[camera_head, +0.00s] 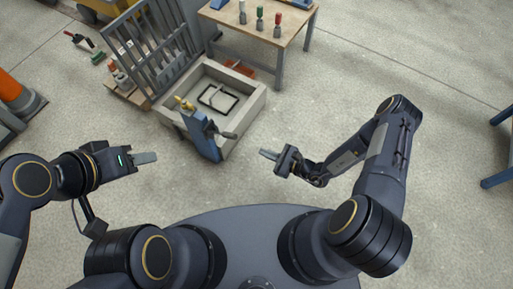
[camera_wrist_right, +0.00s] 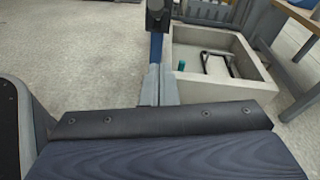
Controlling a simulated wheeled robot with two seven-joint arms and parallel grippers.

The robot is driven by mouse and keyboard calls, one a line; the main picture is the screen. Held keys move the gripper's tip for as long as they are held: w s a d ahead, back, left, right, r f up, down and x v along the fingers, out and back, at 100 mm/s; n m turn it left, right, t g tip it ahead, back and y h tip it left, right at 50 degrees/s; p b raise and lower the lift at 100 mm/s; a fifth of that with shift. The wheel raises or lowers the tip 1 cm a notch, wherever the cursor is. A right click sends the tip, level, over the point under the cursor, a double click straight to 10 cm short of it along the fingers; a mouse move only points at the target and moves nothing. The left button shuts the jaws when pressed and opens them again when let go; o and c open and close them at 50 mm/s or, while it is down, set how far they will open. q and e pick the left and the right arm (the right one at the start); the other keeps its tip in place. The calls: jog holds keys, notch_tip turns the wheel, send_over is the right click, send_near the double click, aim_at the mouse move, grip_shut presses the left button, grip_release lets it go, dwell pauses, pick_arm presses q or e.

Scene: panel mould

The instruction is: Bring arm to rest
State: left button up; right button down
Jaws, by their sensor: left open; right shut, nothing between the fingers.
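My left gripper (camera_head: 145,158) is at the left in the head view, over bare floor, with nothing in it. It is open, though its fingers overlap from this angle. My right gripper (camera_head: 268,155) is right of the panel mould (camera_head: 247,113), apart from it and above the floor. Its fingers are shut with nothing between them; they also show in the right wrist view (camera_wrist_right: 160,88). The mould is a grey open box with a black rectangular frame (camera_head: 217,98) inside. The right arm is bent, with its elbow out to the right.
A wooden table (camera_head: 262,38) with several small coloured-top tools stands at the back. A blue post (camera_head: 203,140) stands at the mould's near side. A grey barred rack (camera_head: 150,50) is behind left, an orange cone (camera_head: 15,95) at far left. The floor on the right is mostly clear.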

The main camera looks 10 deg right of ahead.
jog(key=shift+s+d+r, duration=0.1)
jog(key=shift+s+d, duration=0.1)
jog(key=shift+d, duration=0.05)
jog(key=d+r+n+g, duration=0.2)
jog(key=r+n+g, duration=0.35)
jog(key=r, duration=0.75)
jog(key=d+r+n+g, duration=0.25)
jog(key=r+n, duration=0.55)
jog(key=r, duration=0.6)
jog(key=s+d+r+n+t+h, duration=0.2)
jog(key=s+d+r+n+h, duration=0.2)
jog(key=s+r, duration=0.3)
jog(key=s+d+r+n+t+h, duration=0.35)
jog(key=s+r+h, duration=0.2)
jog(key=s, duration=0.45)
notch_tip(320, 180, up, 22)
jog(key=p, duration=2.2)
jog(key=shift+a+r+g, duration=0.15)
jog(key=shift+r+g, duration=0.1)
jog(key=shift+g, duration=0.2)
jog(key=shift+w+y, duration=0.1)
jog(key=shift+y, duration=0.15)
